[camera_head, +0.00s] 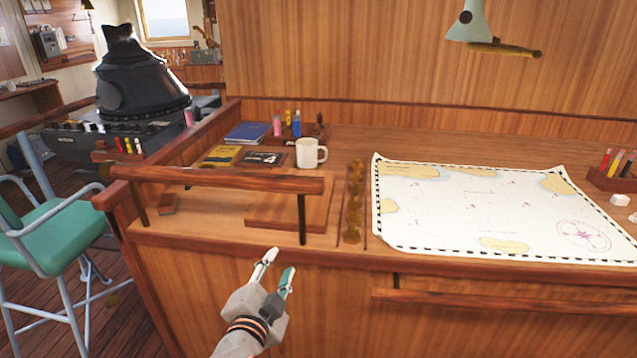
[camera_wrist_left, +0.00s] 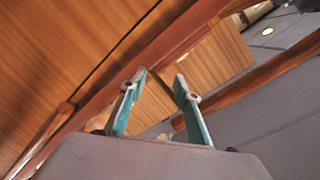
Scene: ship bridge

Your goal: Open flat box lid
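A flat wooden box (camera_head: 275,213) lies on the chart desk, and its lid looks shut. A wooden handrail and its dark post stand in front of it and hide part of it. My left gripper (camera_head: 280,262) is in front of the desk's front panel, below and nearer than the box, and touches nothing that I can make out. Its two fingers are apart with nothing between them. The left wrist view also shows the open gripper (camera_wrist_left: 158,78), with wood trim beyond the fingertips. My right gripper is in neither view.
The handrail (camera_head: 230,181) crosses above the desk's front left edge. A white mug (camera_head: 309,153), books (camera_head: 248,132), a row of brass pieces (camera_head: 352,200) and a chart (camera_head: 480,210) lie around the box. A green chair (camera_head: 60,238) stands at left.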

